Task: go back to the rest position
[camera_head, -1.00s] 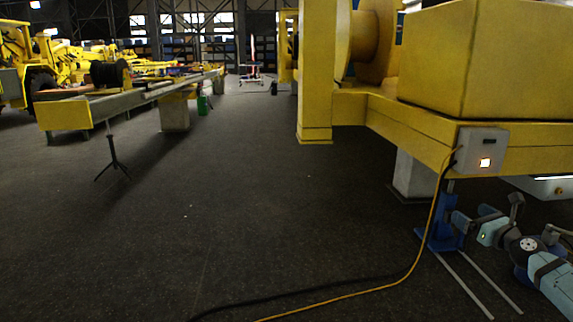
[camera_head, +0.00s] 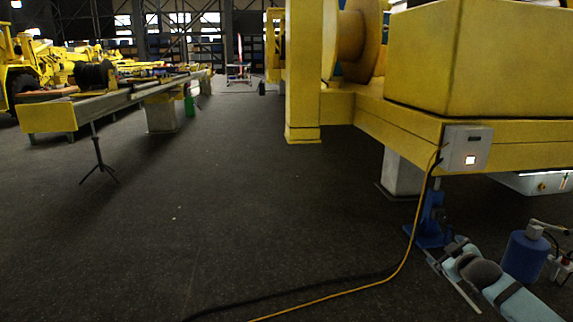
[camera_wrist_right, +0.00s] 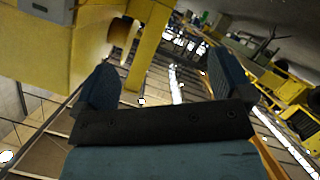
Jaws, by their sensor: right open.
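My right gripper (camera_head: 456,248) is at the lower right of the head view, at the end of my light-blue arm, beside the blue stand (camera_head: 431,222). The right wrist view shows the gripper (camera_wrist_right: 163,80) with its two dark fingers wide apart and nothing between them. My left gripper and left arm are out of view.
A yellow machine frame (camera_head: 390,118) fills the upper right, with a grey switch box (camera_head: 467,148) and a hanging orange cable (camera_head: 404,262). A blue cylinder (camera_head: 525,256) stands right of my arm. A long yellow-ended bench (camera_head: 48,118) is left. The middle floor is clear.

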